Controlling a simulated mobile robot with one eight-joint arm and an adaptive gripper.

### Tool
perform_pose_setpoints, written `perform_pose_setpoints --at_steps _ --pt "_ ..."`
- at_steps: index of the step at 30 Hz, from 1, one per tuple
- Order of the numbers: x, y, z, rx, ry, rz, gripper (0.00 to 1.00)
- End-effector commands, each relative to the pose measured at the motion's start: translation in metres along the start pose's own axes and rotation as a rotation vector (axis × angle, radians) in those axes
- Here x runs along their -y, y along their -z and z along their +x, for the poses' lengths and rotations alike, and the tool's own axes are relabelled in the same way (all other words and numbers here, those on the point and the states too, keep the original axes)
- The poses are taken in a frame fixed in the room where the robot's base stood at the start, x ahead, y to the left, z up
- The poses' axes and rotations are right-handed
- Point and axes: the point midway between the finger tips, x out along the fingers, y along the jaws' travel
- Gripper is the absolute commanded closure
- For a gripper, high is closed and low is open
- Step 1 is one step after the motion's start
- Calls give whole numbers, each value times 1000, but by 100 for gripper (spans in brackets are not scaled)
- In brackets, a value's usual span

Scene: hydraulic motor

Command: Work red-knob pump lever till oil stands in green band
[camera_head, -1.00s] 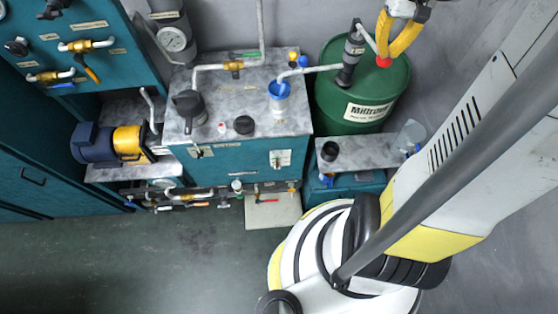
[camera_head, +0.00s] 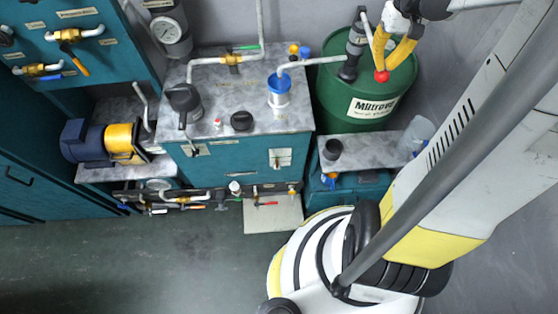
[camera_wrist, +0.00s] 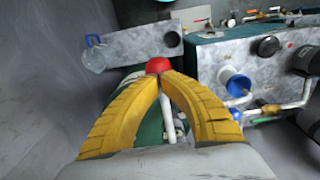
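The red knob (camera_head: 382,76) is at the end of a light lever rod (camera_head: 368,36) by a dark pump body (camera_head: 353,52) on the green drum (camera_head: 340,95). My gripper (camera_head: 381,66) has its yellow fingers closed together on the knob from above. In the wrist view the fingertips (camera_wrist: 160,74) meet at the red knob (camera_wrist: 159,65). A pipe runs from the pump to a blue-topped white vessel (camera_head: 279,97) on the grey-topped cabinet. The green band and oil level cannot be made out.
The cabinet top (camera_head: 215,115) bears pipes, a dark filter-like part (camera_head: 184,100) and a black cap (camera_head: 241,120). A side shelf (camera_head: 365,150) holds a clear jug (camera_head: 422,130). A blue and yellow motor (camera_head: 100,140) stands left. The floor in front is open.

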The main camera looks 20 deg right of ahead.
Motion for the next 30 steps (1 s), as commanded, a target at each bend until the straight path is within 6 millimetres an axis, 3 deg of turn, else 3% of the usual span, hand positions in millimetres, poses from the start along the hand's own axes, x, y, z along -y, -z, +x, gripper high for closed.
perform_pose_setpoints --at_steps 5,12,30 --pt "0 0 18 0 0 0 100" --pt "0 0 11 0 0 0 100" --pt "0 0 -81 1 0 0 100"
